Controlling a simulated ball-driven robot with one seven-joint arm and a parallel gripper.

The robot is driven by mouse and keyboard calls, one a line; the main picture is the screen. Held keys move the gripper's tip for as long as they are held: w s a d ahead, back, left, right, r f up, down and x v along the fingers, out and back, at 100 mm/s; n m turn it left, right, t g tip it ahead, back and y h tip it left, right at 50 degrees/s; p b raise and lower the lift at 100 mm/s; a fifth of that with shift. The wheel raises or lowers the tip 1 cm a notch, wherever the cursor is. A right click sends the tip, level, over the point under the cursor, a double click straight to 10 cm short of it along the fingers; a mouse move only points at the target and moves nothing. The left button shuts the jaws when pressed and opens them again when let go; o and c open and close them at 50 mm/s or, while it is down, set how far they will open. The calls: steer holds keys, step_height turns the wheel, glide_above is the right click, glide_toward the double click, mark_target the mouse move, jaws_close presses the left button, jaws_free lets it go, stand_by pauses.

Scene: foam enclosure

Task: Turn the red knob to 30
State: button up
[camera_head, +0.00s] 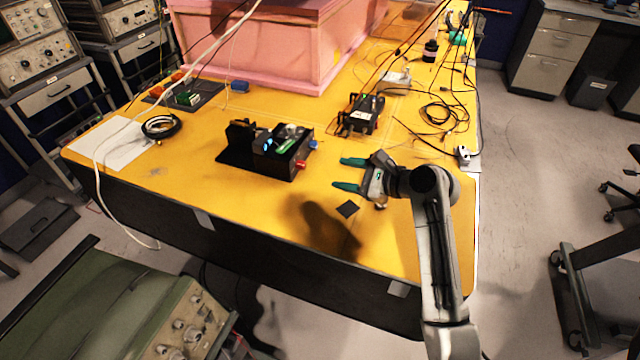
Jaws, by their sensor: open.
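The red knob (300,164) sticks out from the right side of a black box device (268,155) on the yellow table. A blue knob (313,145) is on the same side, farther back. The red knob's scale and setting are too small to read. My gripper (345,174) has two green fingers, spread apart with nothing between them. It is to the right of the red knob, pointing left toward the device, with a gap between the fingertips and the knob.
Another black device (362,113) with cables stands behind my gripper. A pink foam enclosure (260,45) fills the back. Loose cables (440,115) lie at the right.

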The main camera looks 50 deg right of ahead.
mark_target(304, 166)
steer(key=shift+s+a+r+n, duration=0.1)
steer(key=shift+a+r+n, duration=0.2)
steer(key=shift+a+n, duration=0.1)
steer(key=shift+r, duration=0.1)
steer(key=p+x, duration=0.1)
steer(key=x, duration=0.9)
steer(key=shift+w, duration=0.4)
steer(key=shift+d, duration=0.1)
jaws_close()
